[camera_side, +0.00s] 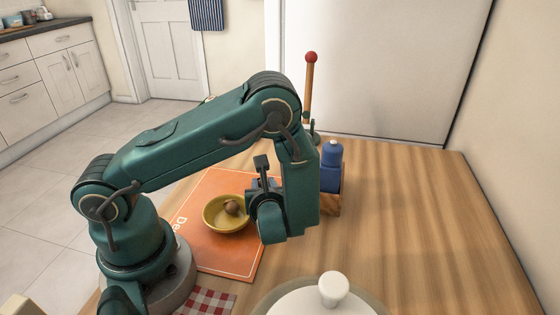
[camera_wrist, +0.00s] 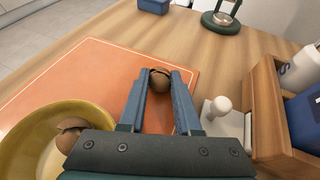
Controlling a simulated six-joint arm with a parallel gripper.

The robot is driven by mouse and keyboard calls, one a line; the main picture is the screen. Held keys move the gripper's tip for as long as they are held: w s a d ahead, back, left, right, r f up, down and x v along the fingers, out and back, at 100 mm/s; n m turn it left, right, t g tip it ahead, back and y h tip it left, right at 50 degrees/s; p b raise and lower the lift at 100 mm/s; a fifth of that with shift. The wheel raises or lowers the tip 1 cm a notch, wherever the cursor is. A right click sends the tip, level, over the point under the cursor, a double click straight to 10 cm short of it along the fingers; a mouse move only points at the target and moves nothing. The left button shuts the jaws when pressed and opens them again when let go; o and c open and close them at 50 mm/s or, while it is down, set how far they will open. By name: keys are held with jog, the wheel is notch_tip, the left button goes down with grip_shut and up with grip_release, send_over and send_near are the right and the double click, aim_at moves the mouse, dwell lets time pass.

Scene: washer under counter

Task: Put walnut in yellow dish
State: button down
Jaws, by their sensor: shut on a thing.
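My gripper (camera_wrist: 159,79) is shut on a brown, round walnut (camera_wrist: 159,82), held between the fingertips in the wrist view. Orange mat shows around the fingers; the gap below the walnut cannot be judged. The yellow dish (camera_wrist: 22,150) is at lower left in the wrist view, beside the gripper and partly covered by its body. In the side view the yellow dish (camera_side: 213,222) sits on the mat, left of my wrist. Another brown, round thing (camera_side: 232,207) lies inside it. In the side view my arm hides the fingertips and the held walnut.
The orange mat (camera_side: 206,190) lies on the wooden counter. A wooden box (camera_wrist: 268,115) with a blue item (camera_side: 331,165) stands right of the gripper. A white knobbed object (camera_wrist: 221,106) is close to the right finger. A white lid (camera_side: 325,303) is at the front. Counter at right is clear.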

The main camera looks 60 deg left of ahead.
jog(key=shift+r, duration=0.1)
jog(key=w+d+r+m+t+h, duration=0.1)
jog(key=d+r+m+t+h, duration=0.3)
jog(key=r, duration=0.9)
jog(key=w+d+r+m+t+h, duration=0.1)
jog(key=d+r+m+t+h, duration=0.3)
jog(key=r, duration=0.9)
jog(key=s+a+f+g+y, duration=0.1)
jog(key=a+f, duration=0.2)
jog(key=a, duration=0.2)
jog(key=d+f+m+t+h, duration=0.1)
jog(key=d+f+m+h, duration=0.1)
jog(key=d+m+h, duration=0.3)
jog(key=shift+s+d+f, duration=0.15)
jog(key=shift+d, duration=0.5)
